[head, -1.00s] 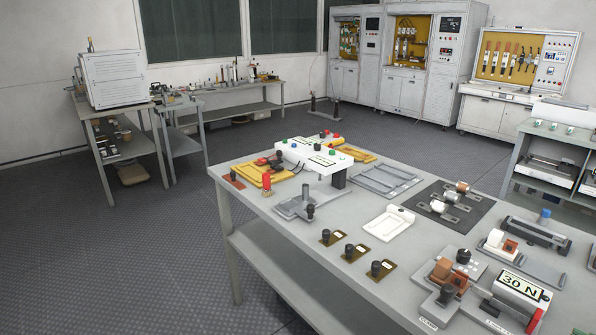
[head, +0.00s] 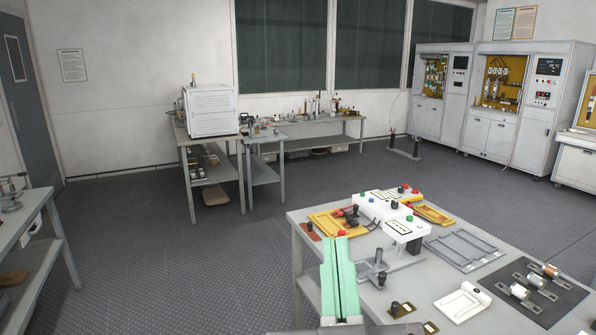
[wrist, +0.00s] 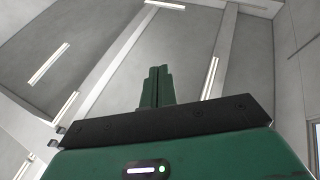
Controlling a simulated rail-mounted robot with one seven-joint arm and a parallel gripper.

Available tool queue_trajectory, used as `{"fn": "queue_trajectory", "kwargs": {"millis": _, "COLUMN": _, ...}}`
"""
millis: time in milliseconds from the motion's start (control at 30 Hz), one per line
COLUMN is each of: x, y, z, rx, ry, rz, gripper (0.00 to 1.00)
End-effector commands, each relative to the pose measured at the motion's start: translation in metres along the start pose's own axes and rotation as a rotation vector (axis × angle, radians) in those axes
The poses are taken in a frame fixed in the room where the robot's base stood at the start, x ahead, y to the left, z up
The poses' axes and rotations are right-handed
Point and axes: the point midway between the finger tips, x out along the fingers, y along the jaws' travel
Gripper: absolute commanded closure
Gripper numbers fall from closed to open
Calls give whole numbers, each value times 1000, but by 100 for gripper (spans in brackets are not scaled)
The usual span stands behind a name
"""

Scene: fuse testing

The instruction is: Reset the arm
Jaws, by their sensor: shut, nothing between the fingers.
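My gripper (head: 336,240) rises into the bottom of the head view, its two long green fingers pointing up and lying side by side. It appears in front of the left part of the grey workbench (head: 312,285); I cannot tell its exact distance from the bench. In the wrist view the gripper (wrist: 158,72) is shut and empty, with its fingers pointing toward the ceiling. Nothing is held.
The bench bears a white control box (head: 391,214), yellow trays, a grey bracket (head: 378,270) and several fixtures. A white cabinet unit (head: 210,110) stands on a far table. A side table (head: 35,215) is at left. Open floor (head: 170,275) lies between them.

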Motion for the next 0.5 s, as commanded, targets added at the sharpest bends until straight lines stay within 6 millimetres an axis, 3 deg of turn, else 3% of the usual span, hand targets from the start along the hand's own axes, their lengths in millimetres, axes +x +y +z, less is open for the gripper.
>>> {"fn": "queue_trajectory", "kwargs": {"millis": 33, "x": -14, "y": -24, "z": -41, "rx": 83, "ry": 79, "rz": -30, "gripper": 100}}
{"fn": "queue_trajectory", "kwargs": {"millis": 100, "x": -41, "y": -49, "z": -93, "rx": 223, "ry": 193, "rz": -74, "gripper": 100}}
{"fn": "queue_trajectory", "kwargs": {"millis": 133, "x": -18, "y": -38, "z": -121, "rx": 208, "ry": 177, "rz": -61, "gripper": 100}}
{"fn": "queue_trajectory", "kwargs": {"millis": 200, "x": 2, "y": -30, "z": -156, "rx": 204, "ry": 171, "rz": -59, "gripper": 100}}
{"fn": "queue_trajectory", "kwargs": {"millis": 500, "x": 69, "y": -10, "z": -293, "rx": 210, "ry": 167, "rz": -66, "gripper": 100}}
